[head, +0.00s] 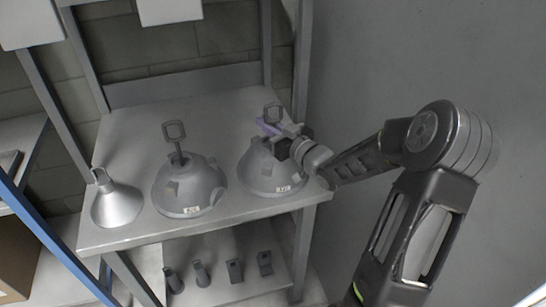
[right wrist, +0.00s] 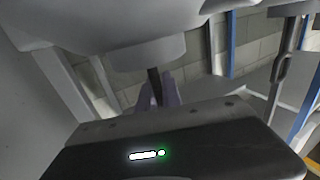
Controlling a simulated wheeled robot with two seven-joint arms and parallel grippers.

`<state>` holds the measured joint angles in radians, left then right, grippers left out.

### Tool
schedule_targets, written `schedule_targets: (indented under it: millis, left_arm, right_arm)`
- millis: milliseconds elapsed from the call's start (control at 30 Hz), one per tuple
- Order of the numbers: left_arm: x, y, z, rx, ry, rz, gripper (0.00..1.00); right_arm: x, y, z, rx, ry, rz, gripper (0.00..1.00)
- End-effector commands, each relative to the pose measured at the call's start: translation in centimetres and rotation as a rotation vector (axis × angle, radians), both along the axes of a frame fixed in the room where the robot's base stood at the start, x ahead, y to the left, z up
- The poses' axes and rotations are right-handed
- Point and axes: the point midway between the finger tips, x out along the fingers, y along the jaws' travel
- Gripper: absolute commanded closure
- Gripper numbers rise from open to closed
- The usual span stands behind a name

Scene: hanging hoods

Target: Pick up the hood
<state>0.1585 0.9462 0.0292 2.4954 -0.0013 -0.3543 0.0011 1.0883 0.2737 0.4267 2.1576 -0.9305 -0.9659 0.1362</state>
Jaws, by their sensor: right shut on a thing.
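A grey dome-shaped hood (head: 262,173) with a small label on its front stands at the right end of the shelf (head: 125,238). A loop handle rises from its top. My right gripper (head: 268,127) reaches in from the right and is shut on this hood at the handle below the loop. In the right wrist view the purple fingers (right wrist: 160,92) close around a dark stem under a grey rounded body. The hood appears to rest on the shelf, though its lift cannot be told exactly. My left gripper is not in view.
A second dome hood (head: 188,190) with a loop handle stands at the middle of the shelf. A smaller metal cone (head: 117,205) stands at the left. Several small grey pieces (head: 234,270) stand on the lower shelf. A rack post (head: 302,60) rises close behind the right hood.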

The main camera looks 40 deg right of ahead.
Motion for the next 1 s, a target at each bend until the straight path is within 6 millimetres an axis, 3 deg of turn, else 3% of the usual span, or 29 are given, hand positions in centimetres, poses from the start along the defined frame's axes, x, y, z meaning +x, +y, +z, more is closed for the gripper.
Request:
schedule_targets:
  millis: [267, 733, 1000]
  left_arm:
    - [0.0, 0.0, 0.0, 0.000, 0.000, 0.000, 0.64]
    - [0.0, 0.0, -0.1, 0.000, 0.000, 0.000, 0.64]
    - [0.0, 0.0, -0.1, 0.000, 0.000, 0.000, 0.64]
  right_arm:
    - [0.0, 0.0, 0.9, -0.004, -0.004, 0.001, 1.00]
    - [0.0, 0.0, 9.0, -0.006, -0.005, 0.002, 1.00]
    - [0.0, 0.0, 10.2, 0.000, -0.002, 0.000, 1.00]
